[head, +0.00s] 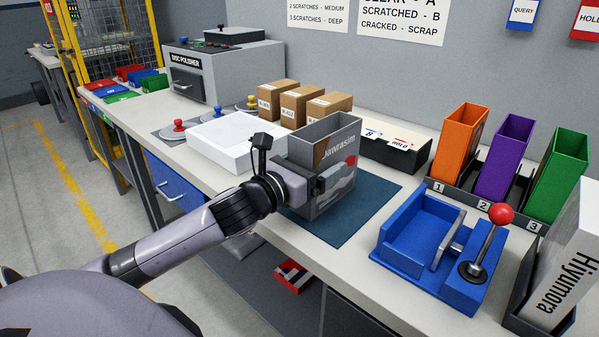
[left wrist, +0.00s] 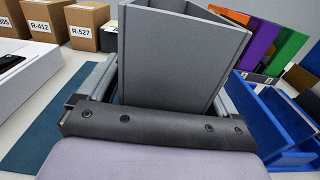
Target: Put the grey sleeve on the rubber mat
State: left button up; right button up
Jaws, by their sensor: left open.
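The grey sleeve (head: 328,137) is an open-topped box with "Jawrasim" lettering on a side. It stands upright on the dark teal rubber mat (head: 372,204), its base appearing to rest on it. In the left wrist view the sleeve (left wrist: 178,60) fills the middle, and part of the mat (left wrist: 45,135) shows at left. My left gripper (head: 322,184) is at the sleeve's near side. Its open jaws lie on either side of the sleeve; I cannot tell whether they touch it. The sleeve's lower part is partly hidden by the gripper. My right gripper is not in view.
A white tray (head: 215,145) and several cardboard boxes (head: 278,98) stand left of and behind the mat. A blue fixture with a red-knobbed lever (head: 408,262) is to the right. Orange (head: 458,145), purple (head: 500,158) and green (head: 553,178) sleeves stand in a rack behind it.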

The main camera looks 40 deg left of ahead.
pick_arm(q)
jog(key=s, duration=0.6)
jog(key=shift+s+a+f+b, duration=0.1)
jog(key=shift+s+a+b, duration=0.1)
jog(key=shift+a+b, duration=0.1)
jog(key=shift+s+a, duration=0.15)
jog(key=shift+s, duration=2.6)
jog(key=shift+s, duration=0.1)
